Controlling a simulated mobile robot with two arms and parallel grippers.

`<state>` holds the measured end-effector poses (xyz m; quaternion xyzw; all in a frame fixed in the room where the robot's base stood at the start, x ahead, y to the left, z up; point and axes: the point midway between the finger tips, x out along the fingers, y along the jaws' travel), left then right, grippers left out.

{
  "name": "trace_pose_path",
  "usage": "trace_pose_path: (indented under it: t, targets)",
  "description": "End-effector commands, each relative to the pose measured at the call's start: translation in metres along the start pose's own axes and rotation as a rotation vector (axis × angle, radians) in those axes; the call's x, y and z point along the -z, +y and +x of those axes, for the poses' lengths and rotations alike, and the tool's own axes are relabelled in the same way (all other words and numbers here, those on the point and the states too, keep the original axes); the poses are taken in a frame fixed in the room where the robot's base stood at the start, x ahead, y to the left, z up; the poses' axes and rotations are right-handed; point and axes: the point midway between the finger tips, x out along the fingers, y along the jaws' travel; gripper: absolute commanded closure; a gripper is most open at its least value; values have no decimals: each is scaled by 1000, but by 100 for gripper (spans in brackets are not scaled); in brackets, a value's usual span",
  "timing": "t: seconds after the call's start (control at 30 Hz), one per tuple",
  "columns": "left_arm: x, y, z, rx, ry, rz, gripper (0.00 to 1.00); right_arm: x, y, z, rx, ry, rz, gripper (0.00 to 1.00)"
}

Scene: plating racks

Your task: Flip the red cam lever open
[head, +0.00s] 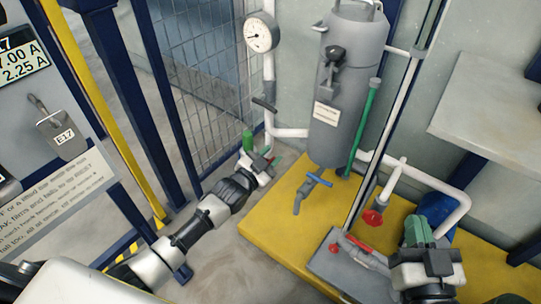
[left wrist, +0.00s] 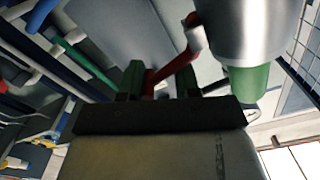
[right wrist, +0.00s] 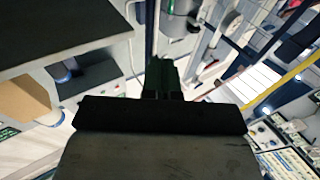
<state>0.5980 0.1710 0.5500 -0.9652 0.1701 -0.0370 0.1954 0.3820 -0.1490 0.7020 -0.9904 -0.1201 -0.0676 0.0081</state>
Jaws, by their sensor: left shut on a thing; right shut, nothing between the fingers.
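The red cam lever (left wrist: 181,63) shows in the left wrist view beside a grey cylinder (left wrist: 250,30) with a green end. In the head view only a small red part of the lever (head: 265,150) shows at the fingertips, near a green cylinder (head: 248,141). My left gripper (head: 270,159) is shut on the lever; its green fingers (left wrist: 160,82) stand on either side of the lever's lower end. The rest of the lever is mostly hidden in the head view. My right gripper (head: 417,230) is shut and empty, away to the right; its fingers (right wrist: 161,78) are together.
A yellow platform (head: 275,225) carries a grey tank (head: 345,120), a blue-handled valve (head: 318,180) and a different red handle (head: 358,243). A pressure gauge (head: 261,33) hangs on the white pipe. A wire-mesh fence (head: 205,85) stands behind my left gripper. A grey shelf (head: 490,105) is at right.

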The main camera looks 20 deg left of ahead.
Motion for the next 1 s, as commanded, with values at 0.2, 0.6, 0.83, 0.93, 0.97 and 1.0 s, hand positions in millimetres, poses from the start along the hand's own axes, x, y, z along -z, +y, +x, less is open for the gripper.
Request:
trace_pose_path:
  t: [0.2, 0.6, 0.83, 0.93, 0.97, 1.0]
  targets:
    - [-7, 2, -2, -4, -17, -2, 42, 0, 0, 0, 0, 1, 0, 100]
    - [-2, 0, -9, -1, -7, 0, 42, -5, 1, -1, -3, -51, -1, 100]
    - [-2, 0, -43, -2, -11, 0, 42, -34, 7, -12, -18, -304, -6, 100]
    - [-2, 0, -61, -3, -12, 0, 42, -48, 10, -21, -25, -430, -7, 100]
    - [-2, 0, -67, -3, -13, -1, 42, -51, 10, -24, -28, -466, -7, 100]
    - [-2, 0, -74, -2, -13, -1, 42, -56, 12, -29, -30, -512, -7, 100]
